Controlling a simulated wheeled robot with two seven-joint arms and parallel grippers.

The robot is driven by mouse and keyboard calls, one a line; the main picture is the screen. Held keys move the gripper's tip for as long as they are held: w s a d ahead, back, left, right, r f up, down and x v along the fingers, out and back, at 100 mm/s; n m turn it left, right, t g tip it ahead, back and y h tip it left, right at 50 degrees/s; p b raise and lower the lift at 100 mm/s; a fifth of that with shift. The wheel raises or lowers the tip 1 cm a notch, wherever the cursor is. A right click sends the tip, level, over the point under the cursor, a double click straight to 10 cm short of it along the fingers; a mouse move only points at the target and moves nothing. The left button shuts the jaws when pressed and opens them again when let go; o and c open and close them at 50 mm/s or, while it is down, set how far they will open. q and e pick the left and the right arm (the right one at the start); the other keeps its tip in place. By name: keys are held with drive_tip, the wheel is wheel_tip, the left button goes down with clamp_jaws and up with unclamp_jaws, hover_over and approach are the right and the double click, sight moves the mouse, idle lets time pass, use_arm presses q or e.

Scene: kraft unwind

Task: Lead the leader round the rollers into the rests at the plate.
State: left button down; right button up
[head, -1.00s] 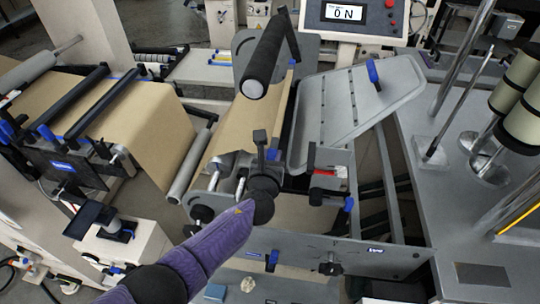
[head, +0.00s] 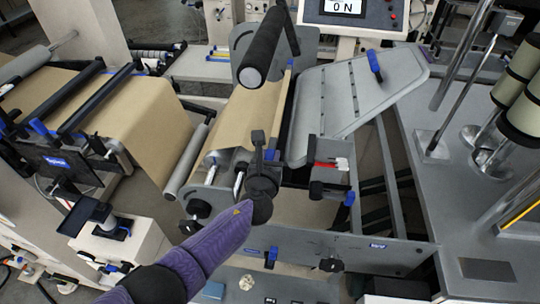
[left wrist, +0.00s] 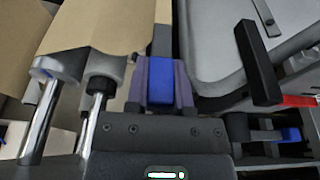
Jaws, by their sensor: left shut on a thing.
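The brown kraft web (head: 245,115) runs down between rollers in the middle of the head view. It also shows in the left wrist view (left wrist: 110,22). A black roller (head: 262,50) stands over it. The grey slotted plate (head: 340,95) is tilted to the right of the web and partly shows in the left wrist view (left wrist: 215,45). My left gripper (head: 262,168) is at the web's lower right edge, beside the roller ends. In the left wrist view its purple fingers are shut on a blue block (left wrist: 160,82). I cannot tell the leader's end or the rests apart. My right gripper is not in view.
Another kraft span (head: 140,105) hangs at the left over black rollers. A display (head: 345,10) reading 0 N stands at the back. A grey table (head: 470,190) with upright posts and cream rolls (head: 522,75) is at the right. A low frame panel (head: 320,243) crosses the front.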

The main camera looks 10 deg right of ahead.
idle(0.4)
use_arm(q)
drive_tip(key=shift+f+b, duration=1.45)
drive_tip(key=shift+f, duration=0.15)
drive_tip(key=shift+f, duration=0.2)
drive_tip(key=shift+c, duration=2)
unclamp_jaws()
